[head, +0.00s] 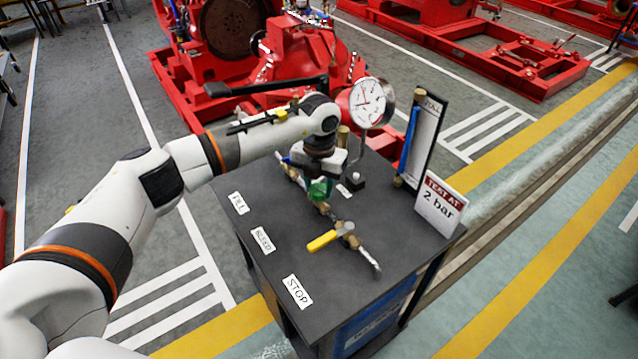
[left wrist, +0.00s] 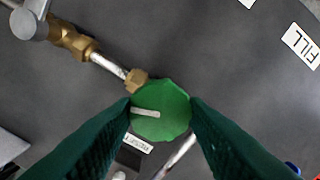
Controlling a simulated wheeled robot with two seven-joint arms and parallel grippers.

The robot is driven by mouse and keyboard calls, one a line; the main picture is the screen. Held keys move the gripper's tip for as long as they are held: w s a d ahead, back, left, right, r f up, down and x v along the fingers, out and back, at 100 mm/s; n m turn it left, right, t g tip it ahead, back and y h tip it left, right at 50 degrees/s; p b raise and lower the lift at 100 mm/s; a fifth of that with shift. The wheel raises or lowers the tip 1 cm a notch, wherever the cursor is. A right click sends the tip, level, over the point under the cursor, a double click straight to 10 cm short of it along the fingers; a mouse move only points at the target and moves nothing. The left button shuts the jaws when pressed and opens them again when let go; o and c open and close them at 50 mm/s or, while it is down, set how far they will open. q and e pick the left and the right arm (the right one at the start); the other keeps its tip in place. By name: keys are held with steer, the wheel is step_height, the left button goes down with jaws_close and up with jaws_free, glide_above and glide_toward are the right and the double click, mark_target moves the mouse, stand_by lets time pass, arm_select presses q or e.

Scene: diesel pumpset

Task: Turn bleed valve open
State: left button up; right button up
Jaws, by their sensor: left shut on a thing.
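The bleed valve shows as a round green handwheel (left wrist: 160,120) with a white pointer mark, on a pipe with brass fittings, in the left wrist view. My left gripper (left wrist: 160,106) has its two dark green fingers on either side of the wheel, shut on it. In the head view my left gripper (head: 320,185) reaches down over the pipe on the dark bench (head: 285,225); its hand hides most of the wheel there. The white mark points toward the left in the wrist view. My right gripper is not in view.
A yellow lever valve (head: 328,238) sits nearer on the same pipe. Labels FILL, BLEED (head: 263,240) and STOP lie along the bench's left side. A pressure gauge (head: 368,101), a tube board (head: 420,140) and a "TEST AT 2 bar" sign (head: 441,205) stand behind and right. Red pumpsets fill the back.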

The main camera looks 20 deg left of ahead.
mark_target(319, 189)
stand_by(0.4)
arm_select(q)
steer(key=o, duration=1)
steer(key=shift+r, duration=0.1)
step_height(319, 189, up, 12)
steer(key=shift+f+b, duration=0.1)
steer(key=shift+b, duration=0.75)
